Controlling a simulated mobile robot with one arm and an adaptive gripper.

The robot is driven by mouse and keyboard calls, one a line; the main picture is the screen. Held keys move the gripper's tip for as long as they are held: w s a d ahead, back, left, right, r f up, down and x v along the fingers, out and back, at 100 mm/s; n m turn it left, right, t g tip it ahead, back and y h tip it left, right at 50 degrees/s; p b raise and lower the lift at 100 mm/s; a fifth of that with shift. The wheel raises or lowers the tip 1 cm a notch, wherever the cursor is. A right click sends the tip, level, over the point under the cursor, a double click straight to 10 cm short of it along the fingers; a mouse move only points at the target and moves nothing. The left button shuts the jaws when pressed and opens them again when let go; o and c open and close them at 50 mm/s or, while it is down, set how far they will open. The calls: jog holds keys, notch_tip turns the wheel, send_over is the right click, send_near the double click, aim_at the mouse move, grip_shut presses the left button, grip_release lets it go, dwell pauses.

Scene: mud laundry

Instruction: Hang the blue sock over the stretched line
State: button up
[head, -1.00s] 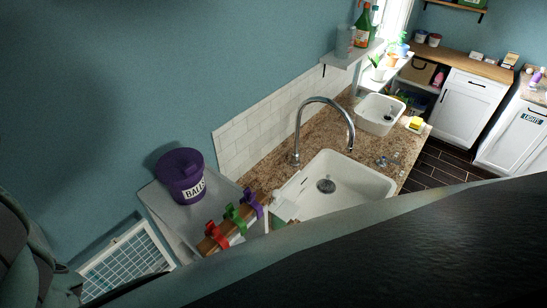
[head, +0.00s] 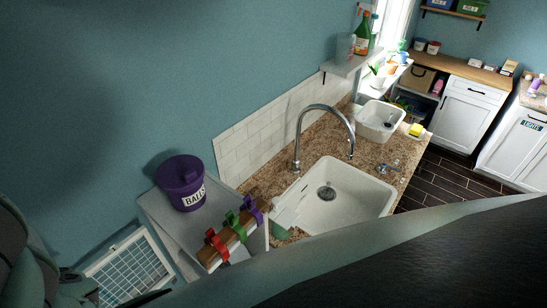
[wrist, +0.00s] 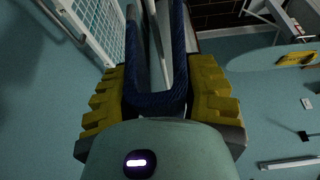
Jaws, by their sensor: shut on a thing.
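In the wrist view my gripper (wrist: 158,88) has its two yellow ribbed fingers on either side of the dark blue sock (wrist: 155,105), shut on it. The sock fills the space between the fingers and runs away from the gripper in two strips, with pale grey surfaces showing between them. I cannot tell whether those pale surfaces touch the sock. No stretched line can be made out with certainty in either view. The head view does not show the gripper or the sock; a large dark part of my own body covers its lower right.
The wrist view shows a white grid rack (wrist: 100,30) at upper left. In the head view are a purple bucket (head: 181,183), coloured clips (head: 232,225) on a wooden bar, a sink (head: 335,205) with a tall faucet, and a white grid panel (head: 130,268) at lower left.

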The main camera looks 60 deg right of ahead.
notch_tip(320, 180, down, 7)
jog(key=b, duration=0.8)
jog(key=shift+d, duration=0.1)
jog(key=shift+r, duration=0.1)
jog(key=o, duration=1.4)
jog(key=shift+o, duration=0.2)
jog(key=shift+p+v, duration=1.8)
jog(key=shift+v, duration=1.7)
